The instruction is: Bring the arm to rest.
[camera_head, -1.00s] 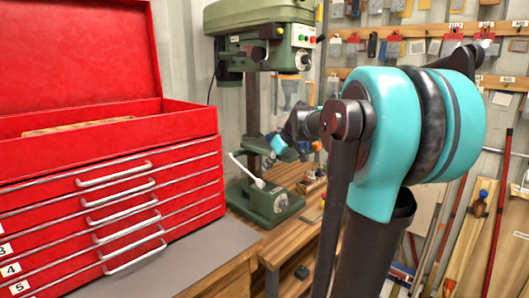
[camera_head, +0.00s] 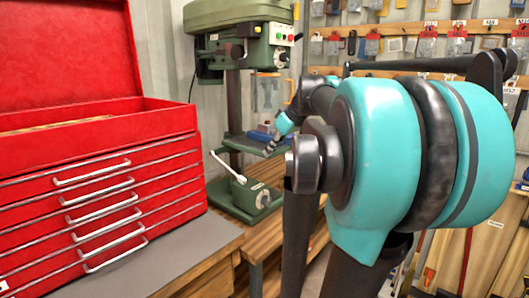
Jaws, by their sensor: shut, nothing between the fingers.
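My arm fills the right half of the head view, with its large teal and black joint nearest the camera. The far links reach back and left toward the drill press. My gripper (camera_head: 269,150) shows small and dark at the arm's far end, in front of the drill press. It is shut and empty. Its fingertips are too small to see in detail. It appears clear of the drill press, though its exact distance cannot be told.
A red tool chest (camera_head: 95,190) with its lid up stands at left on a grey surface (camera_head: 150,265). A green drill press (camera_head: 243,195) stands on a wooden bench (camera_head: 222,272). A pegboard rail (camera_head: 405,65) with hung packets runs along the back wall.

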